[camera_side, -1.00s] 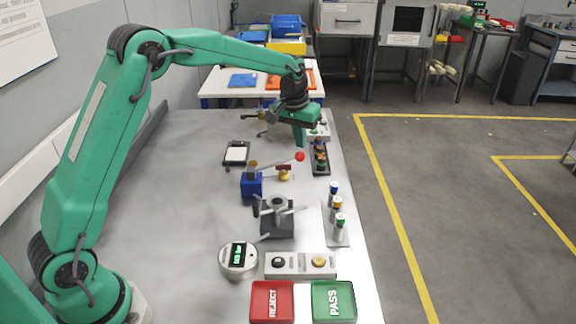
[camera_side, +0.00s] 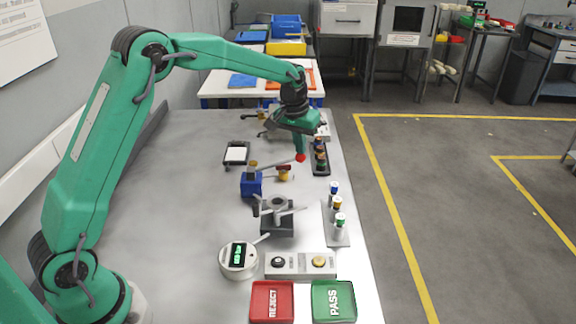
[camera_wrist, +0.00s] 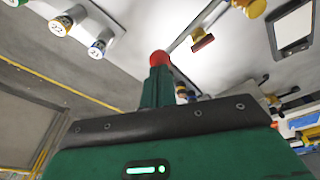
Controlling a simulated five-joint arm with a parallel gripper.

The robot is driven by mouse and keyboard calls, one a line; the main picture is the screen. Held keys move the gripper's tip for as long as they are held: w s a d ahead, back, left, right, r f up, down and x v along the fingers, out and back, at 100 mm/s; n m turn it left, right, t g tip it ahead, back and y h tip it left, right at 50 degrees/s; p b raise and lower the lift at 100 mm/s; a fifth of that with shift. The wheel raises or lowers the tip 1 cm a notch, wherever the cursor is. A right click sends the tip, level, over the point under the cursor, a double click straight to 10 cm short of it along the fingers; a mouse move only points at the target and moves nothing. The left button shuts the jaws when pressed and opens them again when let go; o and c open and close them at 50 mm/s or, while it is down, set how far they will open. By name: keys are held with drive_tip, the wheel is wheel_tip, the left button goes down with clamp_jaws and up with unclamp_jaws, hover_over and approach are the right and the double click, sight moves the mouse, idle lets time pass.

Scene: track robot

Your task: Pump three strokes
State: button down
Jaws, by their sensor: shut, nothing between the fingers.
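The pump (camera_side: 251,186) is a blue block on the bench with a brass-coloured top. Its thin lever rises to the right and ends in a red ball knob (camera_side: 300,158). My gripper (camera_side: 299,154) is shut and empty, pointing down, with its fingertips at the top of the knob. In the wrist view the red knob (camera_wrist: 160,58) shows just past the tips of my shut green fingers (camera_wrist: 158,80). I cannot tell whether they touch. A round gauge (camera_side: 238,258) with a lit green display stands nearer the camera; its digits are too small to read.
A clamp-like fixture (camera_side: 277,218), a two-button panel (camera_side: 300,264), a red REJECT tray (camera_side: 271,301) and a green PASS tray (camera_side: 334,301) stand toward the camera. Several capped cylinders (camera_side: 337,205) stand at the right edge. The bench's left side is clear.

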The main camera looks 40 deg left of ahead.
sight(298, 155)
drive_tip(key=shift+f, duration=2.8)
drive_tip(key=shift+r, duration=5.2)
